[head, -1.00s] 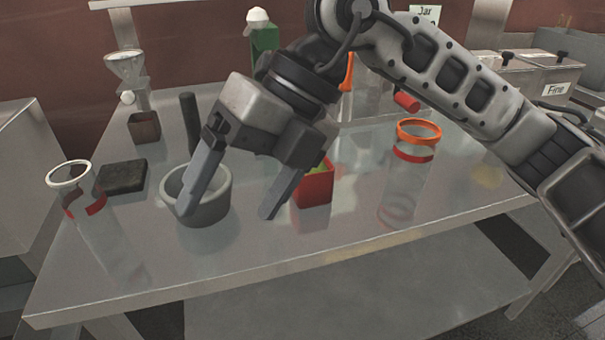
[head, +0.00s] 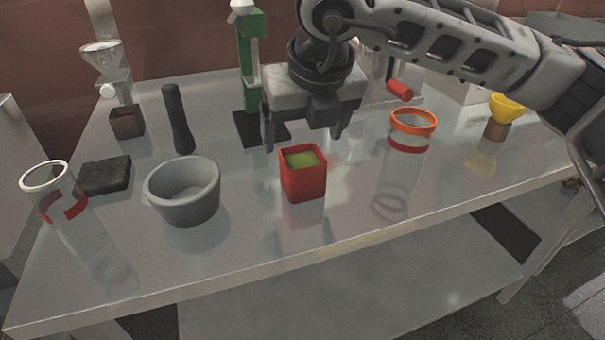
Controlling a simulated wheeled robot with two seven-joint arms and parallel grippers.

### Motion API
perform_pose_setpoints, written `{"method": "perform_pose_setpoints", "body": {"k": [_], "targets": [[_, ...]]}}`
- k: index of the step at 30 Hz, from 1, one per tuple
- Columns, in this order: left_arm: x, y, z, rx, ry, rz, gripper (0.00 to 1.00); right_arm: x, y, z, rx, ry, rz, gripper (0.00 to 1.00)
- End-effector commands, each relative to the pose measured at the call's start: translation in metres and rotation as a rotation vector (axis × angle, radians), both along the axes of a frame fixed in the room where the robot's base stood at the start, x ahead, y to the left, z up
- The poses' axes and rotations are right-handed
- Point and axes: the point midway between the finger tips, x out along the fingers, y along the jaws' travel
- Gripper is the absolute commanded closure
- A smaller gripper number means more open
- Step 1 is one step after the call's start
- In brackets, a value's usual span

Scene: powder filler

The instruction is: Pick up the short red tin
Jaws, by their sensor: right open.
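The short red tin (head: 304,184) is a square red box with green powder inside. It stands upright near the middle of the metal table. My right gripper (head: 304,144) is open and empty. It points down above and just behind the tin in the picture, with one finger to each side and clear of the tin's walls. My left gripper is not in view.
A grey mortar bowl (head: 187,199) stands left of the tin, with a dark pestle (head: 179,122) behind it. A clear jar with an orange rim (head: 414,121) stands to the right. A green stand (head: 251,62) is behind. The table (head: 270,245) is bare in front.

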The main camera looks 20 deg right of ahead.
Motion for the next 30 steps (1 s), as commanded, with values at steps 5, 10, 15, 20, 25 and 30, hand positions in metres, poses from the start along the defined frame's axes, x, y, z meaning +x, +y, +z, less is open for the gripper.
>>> {"method": "perform_pose_setpoints", "body": {"k": [5, 10, 15, 20, 25, 30], "targets": [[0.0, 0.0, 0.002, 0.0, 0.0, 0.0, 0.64, 0.003, -0.001, -0.011, -0.001, 0.003, 0.0, 0.18], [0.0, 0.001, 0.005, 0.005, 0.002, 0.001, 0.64, 0.007, -0.003, -0.037, -0.001, 0.004, 0.001, 0.18], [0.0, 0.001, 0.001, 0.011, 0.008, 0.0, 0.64, 0.014, -0.003, -0.053, 0.001, 0.002, 0.0, 0.18], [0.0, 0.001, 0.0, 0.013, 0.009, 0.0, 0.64, 0.015, -0.002, -0.055, 0.001, 0.001, 0.001, 0.18], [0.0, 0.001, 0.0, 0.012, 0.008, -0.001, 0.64, 0.015, -0.002, -0.055, 0.001, 0.001, 0.001, 0.4], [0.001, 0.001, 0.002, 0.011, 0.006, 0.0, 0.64, 0.015, -0.002, -0.054, 0.002, 0.0, 0.001, 0.71]]}}
